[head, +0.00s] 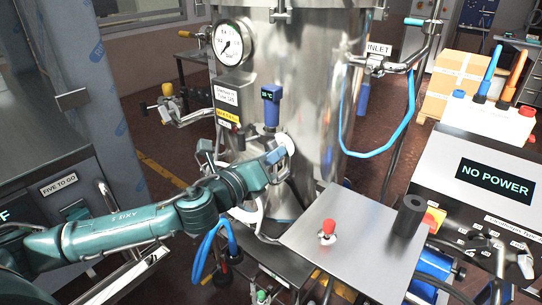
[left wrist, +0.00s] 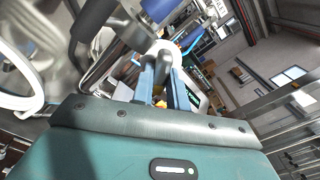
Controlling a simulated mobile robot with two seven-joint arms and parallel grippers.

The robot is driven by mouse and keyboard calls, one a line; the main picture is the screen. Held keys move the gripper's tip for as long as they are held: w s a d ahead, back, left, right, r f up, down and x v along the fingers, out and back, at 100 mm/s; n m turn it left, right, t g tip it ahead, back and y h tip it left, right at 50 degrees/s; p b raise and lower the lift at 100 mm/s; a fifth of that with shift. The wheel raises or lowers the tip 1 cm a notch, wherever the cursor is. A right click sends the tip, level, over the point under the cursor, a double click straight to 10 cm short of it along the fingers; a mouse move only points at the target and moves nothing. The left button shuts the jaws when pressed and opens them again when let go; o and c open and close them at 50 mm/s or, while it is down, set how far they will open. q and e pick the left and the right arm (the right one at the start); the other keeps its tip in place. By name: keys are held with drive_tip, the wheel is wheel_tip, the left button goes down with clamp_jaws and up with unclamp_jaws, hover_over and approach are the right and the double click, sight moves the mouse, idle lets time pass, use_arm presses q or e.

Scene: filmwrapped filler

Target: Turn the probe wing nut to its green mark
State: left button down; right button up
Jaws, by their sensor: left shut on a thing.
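The blue probe (head: 271,108) with a small lit display stands upright at the front of the steel tank. A pale round part (head: 286,143) shows just below it. My left gripper (head: 277,157) is at this pale part, its fingers pointing to the tank. In the left wrist view the two blue-grey fingers (left wrist: 158,84) are close together and reach to a pale metal fitting (left wrist: 163,48), with part of the blue probe (left wrist: 160,9) above it. The gripper is shut on what seems to be the wing nut, mostly hidden by the fingers. I cannot make out a green mark.
The steel tank (head: 305,85) fills the middle, with a gauge (head: 233,44) at upper left. A steel plate with a red-knobbed switch (head: 328,229) lies right of my gripper. A blue hose (head: 385,151) hangs from the inlet. A panel reads NO POWER (head: 494,178).

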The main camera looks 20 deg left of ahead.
use_arm(q)
drive_tip(key=shift+m, duration=0.4)
drive_tip(key=c, duration=1.4)
unclamp_jaws()
drive_tip(key=b+v, duration=0.2)
drive_tip(key=v, duration=1.1)
drive_tip(key=shift+s+b, duration=0.1)
drive_tip(key=shift+b, duration=0.25)
